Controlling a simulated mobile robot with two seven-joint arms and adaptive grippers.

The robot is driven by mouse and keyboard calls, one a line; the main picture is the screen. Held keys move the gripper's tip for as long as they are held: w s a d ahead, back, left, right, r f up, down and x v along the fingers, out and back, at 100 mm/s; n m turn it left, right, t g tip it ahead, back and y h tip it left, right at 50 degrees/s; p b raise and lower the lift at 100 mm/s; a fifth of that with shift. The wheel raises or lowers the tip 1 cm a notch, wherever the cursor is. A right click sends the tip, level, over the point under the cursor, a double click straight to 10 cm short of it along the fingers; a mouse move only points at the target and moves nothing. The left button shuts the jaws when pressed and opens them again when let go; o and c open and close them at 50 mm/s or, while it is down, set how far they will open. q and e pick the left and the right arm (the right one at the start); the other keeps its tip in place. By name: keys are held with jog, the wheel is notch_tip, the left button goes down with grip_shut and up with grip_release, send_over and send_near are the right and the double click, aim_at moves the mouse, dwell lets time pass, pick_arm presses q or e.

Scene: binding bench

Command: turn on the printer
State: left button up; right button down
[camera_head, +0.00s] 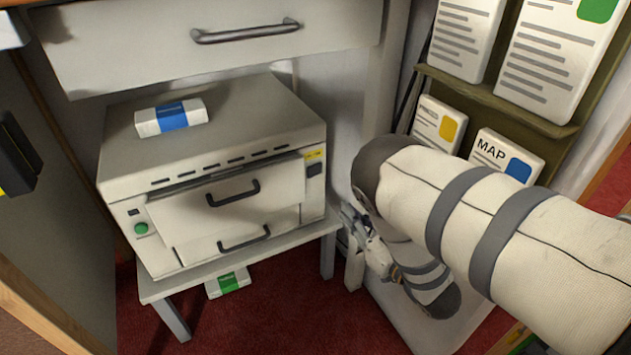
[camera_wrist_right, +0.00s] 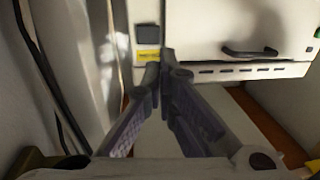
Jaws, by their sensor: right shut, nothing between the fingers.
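The printer (camera_head: 230,150) is a pale box on a low white stand under a drawer. A round green button (camera_head: 141,228) is at the left of its front. A small black switch (camera_head: 315,170) sits below a yellow label at the front's right end. My right gripper (camera_head: 347,215) is shut and empty, just right of the printer and lower than the switch. In the right wrist view the printer appears upside down, and my fingertips (camera_wrist_right: 158,72) point toward the yellow label and the black switch (camera_wrist_right: 147,36), apparently without touching. I do not see my left gripper.
A white packet with a blue band (camera_head: 170,117) lies on the printer. A green-banded packet (camera_head: 228,283) is on the red floor by the stand (camera_head: 270,250). A drawer (camera_head: 220,40) overhangs the printer. A rack (camera_head: 480,95) with booklets stands at the right, behind my arm.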

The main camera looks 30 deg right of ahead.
aim_at(309, 174)
jog(key=w+b, duration=0.1)
jog(key=w, duration=0.3)
jog(key=w+b, duration=0.1)
jog(key=w, duration=0.3)
jog(key=w+b, duration=0.2)
jog(key=w, duration=0.2)
jog(key=shift+w+a+f, duration=0.15)
jog(key=shift+w+a, duration=0.1)
jog(key=shift+a, duration=0.15)
pick_arm(q)
jog(key=f, duration=0.2)
jog(key=s+f, duration=0.1)
jog(key=shift+s+d+f+g, duration=0.15)
jog(key=shift+s+f+g, duration=0.05)
jog(key=shift+f+g, duration=0.2)
pick_arm(e)
jog(key=shift+w, duration=0.25)
